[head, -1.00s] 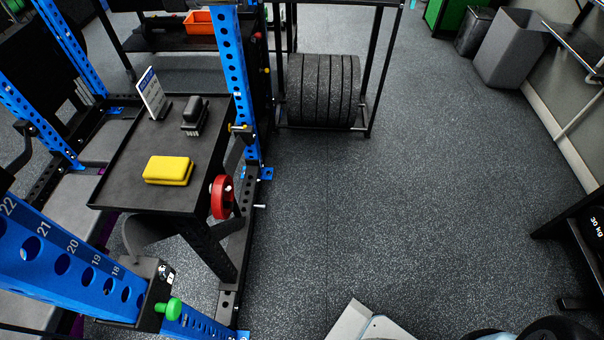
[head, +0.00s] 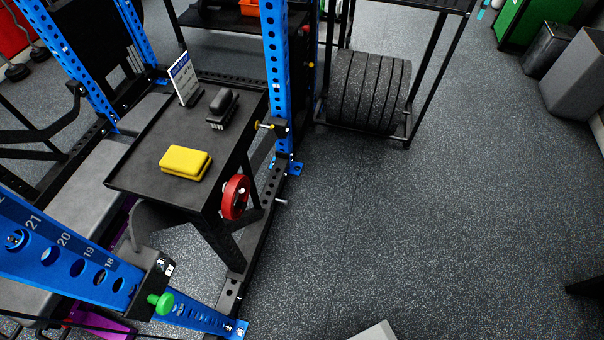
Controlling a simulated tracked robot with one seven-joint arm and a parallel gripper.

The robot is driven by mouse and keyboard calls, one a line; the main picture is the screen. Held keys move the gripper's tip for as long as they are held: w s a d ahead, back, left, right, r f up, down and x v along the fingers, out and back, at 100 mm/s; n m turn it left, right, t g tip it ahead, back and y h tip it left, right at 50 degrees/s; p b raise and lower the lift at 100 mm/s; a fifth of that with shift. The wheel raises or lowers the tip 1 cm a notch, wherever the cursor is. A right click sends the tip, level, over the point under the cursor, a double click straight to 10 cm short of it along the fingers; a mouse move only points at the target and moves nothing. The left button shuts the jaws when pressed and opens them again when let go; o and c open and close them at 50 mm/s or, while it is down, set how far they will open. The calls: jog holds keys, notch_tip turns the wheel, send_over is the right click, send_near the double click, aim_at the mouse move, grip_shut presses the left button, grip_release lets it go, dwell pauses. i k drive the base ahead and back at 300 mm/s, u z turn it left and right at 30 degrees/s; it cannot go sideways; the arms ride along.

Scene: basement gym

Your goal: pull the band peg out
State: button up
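A short silver peg (head: 281,202) sticks out to the right from the low black base rail of the blue rack. My gripper is not in view. Only a pale grey part, probably of my arm, shows at the bottom edge.
A black tray table (head: 140,160) inside the rack holds a yellow block (head: 186,162), a black brush (head: 222,108) and a small sign (head: 185,80). A red disc (head: 236,197) hangs at its right side. Black plates (head: 368,92) stand behind. The floor (head: 430,220) at right is clear.

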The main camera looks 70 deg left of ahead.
aim_at(279, 200)
jog(key=z, duration=0.15)
jog(key=i, duration=2.3)
jog(key=u, duration=3.75)
jog(key=i, duration=0.6)
jog(key=u, duration=0.55)
